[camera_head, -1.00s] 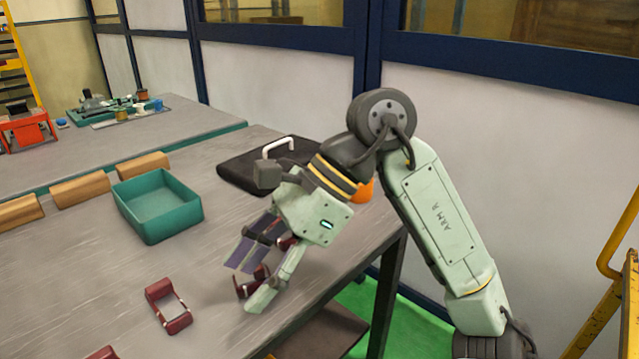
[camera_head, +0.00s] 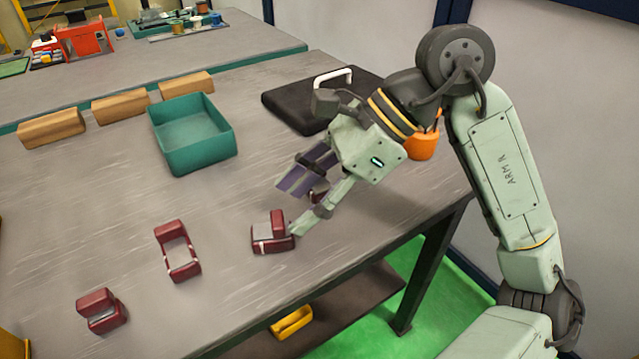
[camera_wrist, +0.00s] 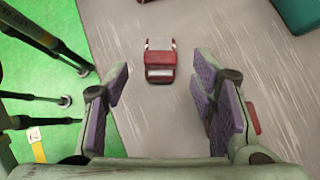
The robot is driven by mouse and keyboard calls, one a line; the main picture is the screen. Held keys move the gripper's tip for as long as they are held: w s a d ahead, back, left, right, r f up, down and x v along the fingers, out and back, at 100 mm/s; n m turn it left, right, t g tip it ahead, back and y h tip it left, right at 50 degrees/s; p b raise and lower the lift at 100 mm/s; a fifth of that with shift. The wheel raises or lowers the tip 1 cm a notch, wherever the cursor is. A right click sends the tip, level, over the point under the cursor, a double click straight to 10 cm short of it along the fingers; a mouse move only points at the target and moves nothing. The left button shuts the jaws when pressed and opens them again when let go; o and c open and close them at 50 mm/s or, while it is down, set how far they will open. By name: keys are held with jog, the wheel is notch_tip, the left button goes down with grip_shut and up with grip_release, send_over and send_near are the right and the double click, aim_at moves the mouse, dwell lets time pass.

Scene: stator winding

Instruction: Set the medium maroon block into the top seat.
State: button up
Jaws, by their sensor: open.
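Several maroon pieces lie on the grey table. The one nearest my gripper (camera_head: 297,205) is a low maroon piece (camera_head: 272,235) with pale bands and a raised block at one end. In the wrist view the piece (camera_wrist: 160,60) lies ahead between the spread purple-padded fingers, apart from them. A U-shaped maroon frame (camera_head: 178,250) with an open middle lies left of it. Another maroon piece (camera_head: 101,312) is at the front left. One more (camera_head: 318,193) is mostly hidden behind the gripper. I cannot tell which is the medium block or the top seat. My gripper is open and empty.
A teal tray (camera_head: 192,135) and several wooden blocks (camera_head: 120,106) stand farther back. A black case (camera_head: 300,105) and an orange pot (camera_head: 422,145) are behind my arm. The table's front edge drops to a lower shelf with a yellow part (camera_head: 291,322). The left middle is clear.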

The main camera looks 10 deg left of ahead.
aim_at(280, 218)
jog(key=b+x, duration=0.2)
jog(key=x, duration=0.1)
jog(key=shift+f+b, duration=0.35)
jog(key=shift+b, duration=0.05)
jog(key=shift+b+x, duration=0.7)
jog(key=shift+x, duration=0.25)
jog(key=shift+a+r, duration=0.15)
grip_shut()
jog(key=shift+r, duration=0.1)
jog(key=shift+r+p, duration=1.5)
jog(key=shift+r, duration=1.45)
